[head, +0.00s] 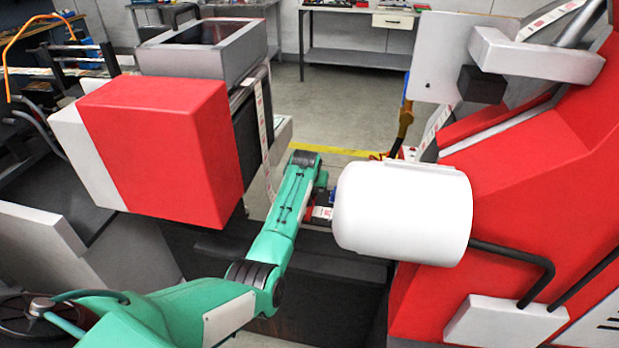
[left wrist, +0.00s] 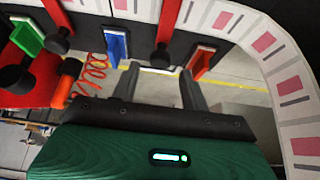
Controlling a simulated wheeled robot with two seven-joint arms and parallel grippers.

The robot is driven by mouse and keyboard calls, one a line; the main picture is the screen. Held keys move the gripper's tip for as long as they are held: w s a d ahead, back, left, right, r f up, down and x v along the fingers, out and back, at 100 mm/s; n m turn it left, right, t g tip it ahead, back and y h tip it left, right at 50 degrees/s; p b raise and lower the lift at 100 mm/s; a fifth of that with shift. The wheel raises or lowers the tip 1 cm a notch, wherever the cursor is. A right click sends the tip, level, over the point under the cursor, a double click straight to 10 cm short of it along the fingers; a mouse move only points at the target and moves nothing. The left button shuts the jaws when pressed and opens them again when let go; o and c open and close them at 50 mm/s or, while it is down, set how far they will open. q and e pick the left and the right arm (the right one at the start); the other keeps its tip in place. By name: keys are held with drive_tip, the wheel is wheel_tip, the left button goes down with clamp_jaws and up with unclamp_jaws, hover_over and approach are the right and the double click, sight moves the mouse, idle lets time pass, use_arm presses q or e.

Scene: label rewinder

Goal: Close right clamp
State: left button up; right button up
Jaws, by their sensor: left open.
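The middle knob (left wrist: 160,55) appears between the fingers, with no clear contact. In the head view my left gripper (head: 322,197) is beside the white cylinder, its fingers mostly hidden. My right gripper is not in view.
A label strip (left wrist: 287,88) curves close along the right of the left wrist view. Green (left wrist: 28,37), blue (left wrist: 117,43) and red (left wrist: 203,61) pieces and an orange coiled cable (left wrist: 92,72) are near. The white cylinder (head: 403,213) and red box (head: 165,150) flank my arm.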

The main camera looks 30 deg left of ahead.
use_arm(q)
drive_tip(key=v, duration=0.8)
drive_tip(key=shift+s, duration=0.1)
